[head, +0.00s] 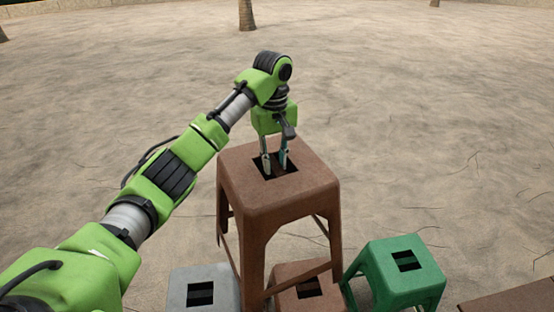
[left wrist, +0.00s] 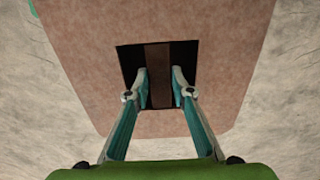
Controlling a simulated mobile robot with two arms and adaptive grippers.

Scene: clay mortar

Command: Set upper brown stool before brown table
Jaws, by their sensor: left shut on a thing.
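The upper brown stool (head: 288,199) stands upright in the middle of the head view, with its legs reaching down past a lower brown stool (head: 299,287). Its seat fills much of the left wrist view (left wrist: 215,55). My left gripper (head: 274,172) reaches from above into the square hole in its seat. In the left wrist view, my left gripper (left wrist: 160,90) has its fingers on either side of the brown bar across the hole, shut on the stool there. A brown surface (head: 510,298), perhaps the brown table, shows at the lower right. My right gripper is not in view.
A grey stool (head: 204,290) stands left of the lower brown stool. A green stool (head: 402,273) stands to its right, close to the upper stool's legs. Open sandy ground (head: 420,130) lies beyond, with tree trunks far off.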

